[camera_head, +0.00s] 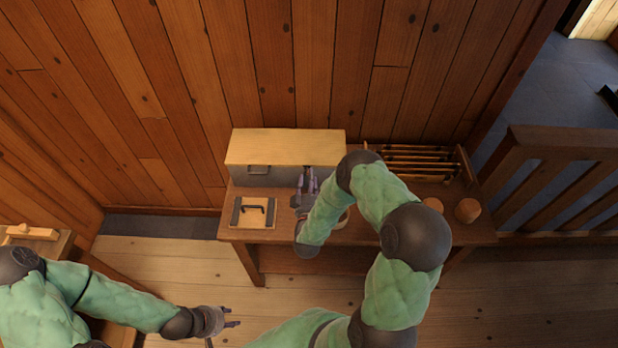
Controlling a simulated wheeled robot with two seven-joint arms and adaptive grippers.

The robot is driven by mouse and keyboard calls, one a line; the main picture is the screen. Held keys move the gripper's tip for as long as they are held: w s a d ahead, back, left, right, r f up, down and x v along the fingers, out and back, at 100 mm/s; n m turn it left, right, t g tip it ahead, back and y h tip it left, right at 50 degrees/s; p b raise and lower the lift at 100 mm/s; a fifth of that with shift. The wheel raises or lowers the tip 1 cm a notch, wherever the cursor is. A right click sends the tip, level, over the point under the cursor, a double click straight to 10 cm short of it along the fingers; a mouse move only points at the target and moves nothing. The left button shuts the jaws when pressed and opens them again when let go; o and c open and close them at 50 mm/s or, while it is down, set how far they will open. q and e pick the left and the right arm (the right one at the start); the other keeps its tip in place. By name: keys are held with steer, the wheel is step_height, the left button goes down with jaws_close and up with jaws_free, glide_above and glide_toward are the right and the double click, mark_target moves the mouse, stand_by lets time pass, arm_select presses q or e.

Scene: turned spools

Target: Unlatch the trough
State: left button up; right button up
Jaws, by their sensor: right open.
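A long box (285,146) with a pale wood top and a grey front stands at the back left of the table, against the wall. A small handle (258,170) is on its front. A square wooden panel (246,220) with dark side strips and a black handle (270,212) lies in front of it. I cannot tell which is the trough, and no latch shows clearly. My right gripper (308,178) is open, close to the box front, right of the small handle; contact cannot be told. My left gripper (232,317) is open and empty, low before the table.
Two turned wooden pieces (467,210) stand at the table's (400,238) right. A rack of rods (420,165) is behind them. My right arm hides the table's middle. A wooden railing (560,180) stands at right, another table (60,248) at left.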

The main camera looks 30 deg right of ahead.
steer(key=shift+x, duration=0.75)
jaws_close()
steer(key=shift+f, duration=0.1)
steer(key=m+b, duration=0.2)
steer(key=m, duration=0.1)
steer(key=d+f+m+b, duration=0.1)
steer(key=m+b, duration=0.1)
steer(key=m, duration=0.2)
steer(key=s+f+m+b, duration=0.1)
steer(key=m+b, duration=0.1)
steer(key=m, duration=0.2)
steer(key=shift+d+f+b, duration=0.1)
steer(key=shift+d+b, duration=0.25)
steer(key=shift+m, duration=0.3)
